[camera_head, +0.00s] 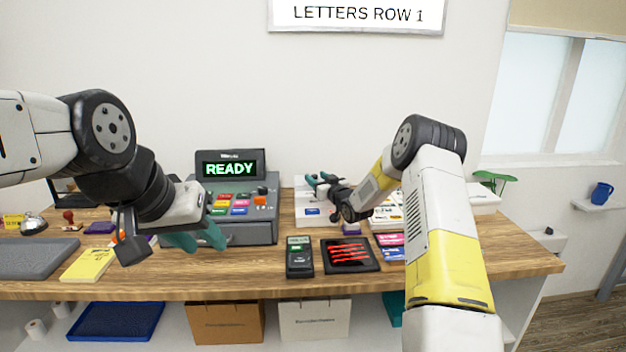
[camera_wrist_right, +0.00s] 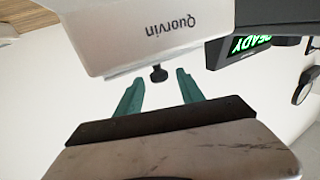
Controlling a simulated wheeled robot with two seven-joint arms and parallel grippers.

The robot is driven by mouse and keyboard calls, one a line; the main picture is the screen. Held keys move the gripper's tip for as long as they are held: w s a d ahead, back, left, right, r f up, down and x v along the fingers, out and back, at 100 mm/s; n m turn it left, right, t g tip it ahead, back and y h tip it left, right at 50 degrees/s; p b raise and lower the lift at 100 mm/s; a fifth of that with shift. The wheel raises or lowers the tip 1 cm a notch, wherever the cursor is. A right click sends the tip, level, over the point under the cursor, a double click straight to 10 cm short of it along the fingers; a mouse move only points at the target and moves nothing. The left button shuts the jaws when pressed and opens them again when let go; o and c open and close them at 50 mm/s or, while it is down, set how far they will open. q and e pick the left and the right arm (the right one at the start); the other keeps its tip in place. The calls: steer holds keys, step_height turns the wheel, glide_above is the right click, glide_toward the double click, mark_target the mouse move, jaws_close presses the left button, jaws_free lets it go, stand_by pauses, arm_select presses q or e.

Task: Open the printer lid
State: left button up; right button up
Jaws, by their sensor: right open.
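A white box-shaped device, which looks like the printer (camera_head: 308,208), stands at the back of the counter, partly hidden by my right arm. In the right wrist view, upside down, the white body (camera_wrist_right: 140,30) reads "Quorvin", and a small black knob (camera_wrist_right: 158,73) projects from its edge. My right gripper (camera_head: 321,180) is over the device; its teal fingers (camera_wrist_right: 158,92) are open, with the knob just beyond and between the tips, and nothing held. My left gripper (camera_head: 200,240) is open and empty in front of the dark register, away from the printer.
The register (camera_head: 247,235) with a READY screen stands left of the printer. A card terminal (camera_head: 299,258) and a dark tray (camera_head: 366,242) with red items lie in front. A yellow pad (camera_head: 88,264) lies left. The counter's front strip (camera_head: 260,282) is clear.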

jaws_close()
stand_by(1.4)
